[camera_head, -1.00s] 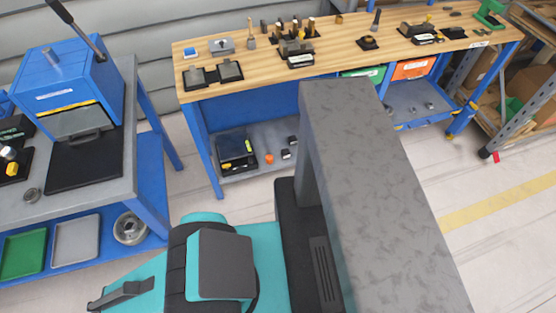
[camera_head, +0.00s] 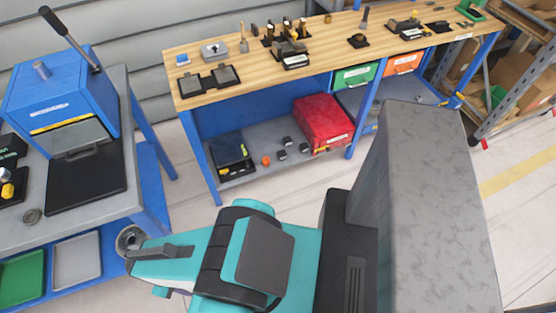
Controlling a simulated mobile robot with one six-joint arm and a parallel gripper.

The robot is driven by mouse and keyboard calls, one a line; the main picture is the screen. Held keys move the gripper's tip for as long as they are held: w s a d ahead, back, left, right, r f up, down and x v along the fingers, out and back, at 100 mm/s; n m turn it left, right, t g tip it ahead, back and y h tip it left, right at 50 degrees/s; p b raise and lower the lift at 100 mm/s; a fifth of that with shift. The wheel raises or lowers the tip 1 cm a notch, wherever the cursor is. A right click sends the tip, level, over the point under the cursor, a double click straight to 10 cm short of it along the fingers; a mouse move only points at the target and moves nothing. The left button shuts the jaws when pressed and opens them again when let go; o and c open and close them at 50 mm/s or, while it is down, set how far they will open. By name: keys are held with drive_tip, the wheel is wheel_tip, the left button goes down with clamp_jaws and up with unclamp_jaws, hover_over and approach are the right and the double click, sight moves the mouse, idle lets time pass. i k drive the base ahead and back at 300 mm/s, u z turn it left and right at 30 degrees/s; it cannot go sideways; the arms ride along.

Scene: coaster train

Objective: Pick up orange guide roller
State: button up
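A small orange roller-like piece (camera_head: 266,160) sits on the grey lower shelf of the wooden-topped workbench, in its left bay. It is small in the picture, so its exact shape is hard to tell. My teal and black arm is folded in the lower middle, in front of the bench and well apart from the orange piece. A dark bar at the arm's left end seems to belong to my gripper (camera_head: 162,252). The fingertips cannot be made out, and nothing is seen held there.
On the same shelf are a black tray (camera_head: 231,152) to the left, small dark parts (camera_head: 282,155) and a red case (camera_head: 323,122) to the right. A blue press (camera_head: 62,92) stands on a bench (camera_head: 90,207) at left. Bare floor lies before the shelf.

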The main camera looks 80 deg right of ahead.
sight(266, 160)
drive_tip(key=z, duration=0.6)
drive_tip(key=k, duration=0.6)
drive_tip(key=i, duration=0.55)
drive_tip(key=z, duration=0.05)
